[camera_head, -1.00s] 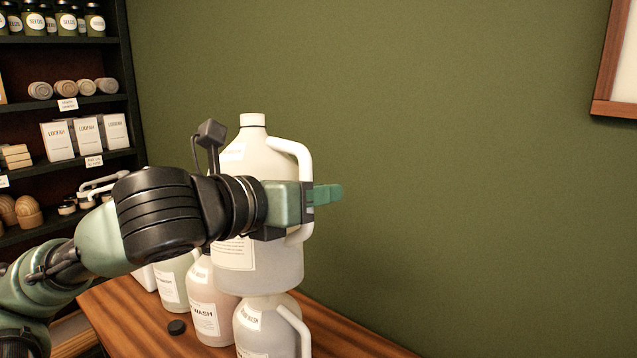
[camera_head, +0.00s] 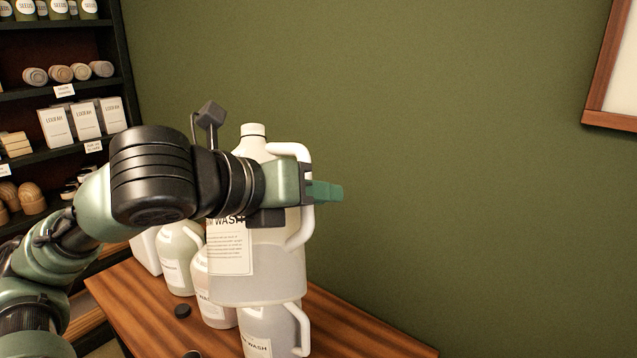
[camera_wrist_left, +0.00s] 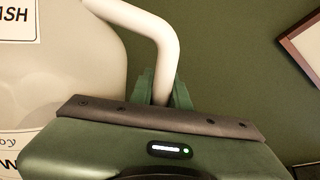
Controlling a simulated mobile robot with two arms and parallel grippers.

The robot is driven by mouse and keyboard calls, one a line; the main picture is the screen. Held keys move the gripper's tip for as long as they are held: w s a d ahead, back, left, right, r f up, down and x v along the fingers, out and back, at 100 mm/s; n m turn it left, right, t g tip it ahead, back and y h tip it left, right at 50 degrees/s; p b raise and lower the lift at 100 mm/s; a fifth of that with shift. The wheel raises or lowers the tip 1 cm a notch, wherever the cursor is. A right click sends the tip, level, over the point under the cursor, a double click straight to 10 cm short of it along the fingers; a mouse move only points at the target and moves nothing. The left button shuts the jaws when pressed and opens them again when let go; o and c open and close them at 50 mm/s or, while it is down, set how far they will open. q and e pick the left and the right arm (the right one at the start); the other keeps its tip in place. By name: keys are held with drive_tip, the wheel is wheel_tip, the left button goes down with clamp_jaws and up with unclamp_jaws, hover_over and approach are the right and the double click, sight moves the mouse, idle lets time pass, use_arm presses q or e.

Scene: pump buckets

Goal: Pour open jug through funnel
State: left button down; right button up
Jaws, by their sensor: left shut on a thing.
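A large translucent white jug (camera_head: 270,275) with a "WASH" label is held upright in the middle of the head view. My left gripper (camera_head: 318,190) is shut on its white handle (camera_head: 300,232). In the left wrist view the handle (camera_wrist_left: 165,60) passes between the green fingers (camera_wrist_left: 165,93), and the jug's body (camera_wrist_left: 75,75) is at left. The jug's neck (camera_head: 253,131) points up; I cannot tell if it is open. A second white jug (camera_head: 268,325) stands below on the table, its top hidden behind the held jug. No funnel shows. My right gripper is out of view.
More jugs, one pale green (camera_head: 178,262) and one pinkish (camera_head: 215,300), stand close by on the wooden table (camera_head: 345,330). A stocked shelf (camera_head: 65,100) is at left; a green wall is behind.

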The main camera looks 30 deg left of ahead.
use_arm(q)
drive_tip(key=f+n+g+h+p, duration=0.1)
drive_tip(key=g+p, duration=0.1)
drive_tip(key=w+f+n+g+h+p, duration=0.1)
drive_tip(key=f+n+g+h+p, duration=0.1)
drive_tip(key=g, duration=0.1)
drive_tip(key=a+f+n+g+h+p, duration=0.1)
drive_tip(key=f+n+g+h+p, duration=0.1)
drive_tip(key=g, duration=0.1)
drive_tip(key=shift+w+a+p, duration=0.1)
drive_tip(key=shift+w+p, duration=0.15)
drive_tip(key=shift+p, duration=0.1)
idle(1.1)
